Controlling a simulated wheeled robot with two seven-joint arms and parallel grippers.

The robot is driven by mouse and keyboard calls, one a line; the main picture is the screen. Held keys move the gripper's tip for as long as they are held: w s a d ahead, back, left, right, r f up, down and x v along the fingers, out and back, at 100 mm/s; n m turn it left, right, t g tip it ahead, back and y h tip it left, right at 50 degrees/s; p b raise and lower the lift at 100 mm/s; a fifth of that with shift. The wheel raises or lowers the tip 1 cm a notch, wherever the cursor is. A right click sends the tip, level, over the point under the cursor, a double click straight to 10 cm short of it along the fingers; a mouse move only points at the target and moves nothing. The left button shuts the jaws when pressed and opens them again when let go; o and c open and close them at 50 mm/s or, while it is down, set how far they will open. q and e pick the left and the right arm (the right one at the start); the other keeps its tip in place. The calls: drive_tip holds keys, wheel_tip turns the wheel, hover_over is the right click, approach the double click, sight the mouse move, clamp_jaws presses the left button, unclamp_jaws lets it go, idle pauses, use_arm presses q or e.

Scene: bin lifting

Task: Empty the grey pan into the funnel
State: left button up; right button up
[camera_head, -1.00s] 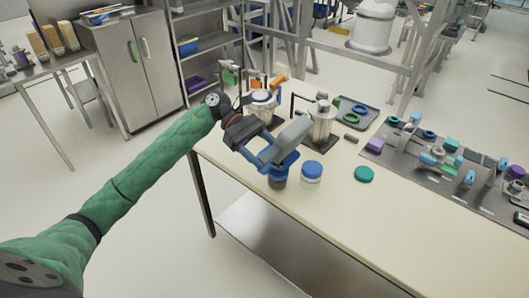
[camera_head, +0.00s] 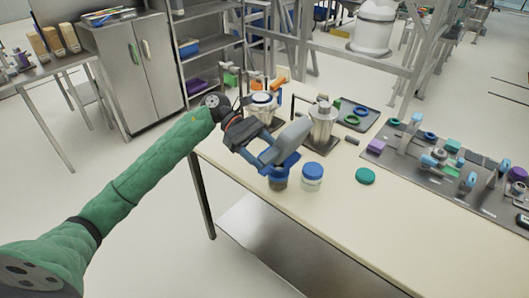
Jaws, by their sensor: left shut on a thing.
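My left gripper (camera_head: 262,157) is shut on the grey pan (camera_head: 291,138) near the table's left part. The pan is steeply tilted, and its inside cannot be made out. Directly below it is a blue funnel-like piece (camera_head: 283,171) on top of a small dark jar (camera_head: 279,185). The pan's lower end is close to this blue piece; I cannot tell whether they touch. The gripper and pan partly hide the blue piece. Whether anything is falling from the pan is too small to see. My right gripper is not in view.
A clear jar with a blue lid (camera_head: 312,177) stands just right of the dark jar. A green lid (camera_head: 365,176) lies farther right. Two metal-and-glass devices (camera_head: 321,128) stand behind. A grey board with several parts (camera_head: 440,165) fills the right. The front of the table (camera_head: 400,220) is clear.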

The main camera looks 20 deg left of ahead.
use_arm(q)
drive_tip(key=shift+r+y+b, duration=0.2)
drive_tip(key=shift+y+b, duration=0.3)
drive_tip(key=shift+r+t+y+b, duration=0.3)
drive_tip(key=shift+r+t+y, duration=0.1)
drive_tip(key=shift+y, duration=0.2)
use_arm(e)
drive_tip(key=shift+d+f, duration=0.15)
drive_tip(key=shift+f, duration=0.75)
use_arm(q)
drive_tip(key=shift+s+d+f+y+b, duration=0.15)
drive_tip(key=shift+d+f+y+b, duration=0.35)
drive_tip(key=shift+b, duration=0.3)
drive_tip(key=shift+s+d+t+y+b, duration=0.1)
drive_tip(key=shift+d+t+y+b, duration=0.2)
drive_tip(key=shift+d+y, duration=0.1)
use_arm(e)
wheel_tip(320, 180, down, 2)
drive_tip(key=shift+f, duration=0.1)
